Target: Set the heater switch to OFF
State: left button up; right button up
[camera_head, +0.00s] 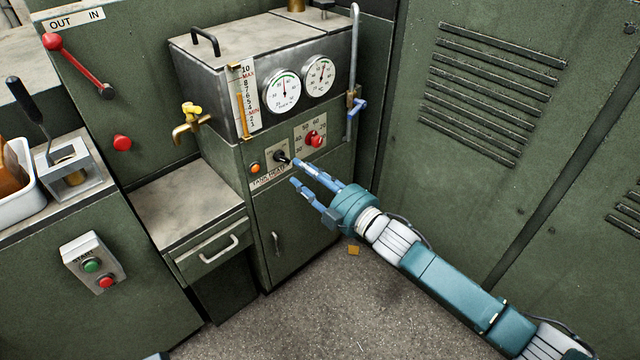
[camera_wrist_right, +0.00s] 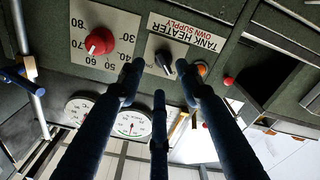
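The heater switch (camera_head: 281,156) is a small black knob on a pale plate on the front of the green cabinet. In the right wrist view, which shows the panel upside down, the switch (camera_wrist_right: 165,62) is beside the "TANK HEATER OWN SUPPLY" label (camera_wrist_right: 188,32). Its ON and OFF marks cannot be read. My right gripper (camera_head: 294,171) is open in front of the panel, close to the switch. In the wrist view its fingers (camera_wrist_right: 160,77) are spread around the switch's picture position; contact cannot be told. My left gripper is not clearly seen.
An orange lamp (camera_head: 255,168) is left of the switch, and a red dial (camera_head: 315,140) is right of it. Two gauges (camera_head: 285,90) and a brass tap (camera_head: 190,124) are above. A drawer unit (camera_head: 205,255) stands left. Floor in front is mostly clear.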

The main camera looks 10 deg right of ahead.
jog(key=v, duration=0.6)
dwell(0.3)
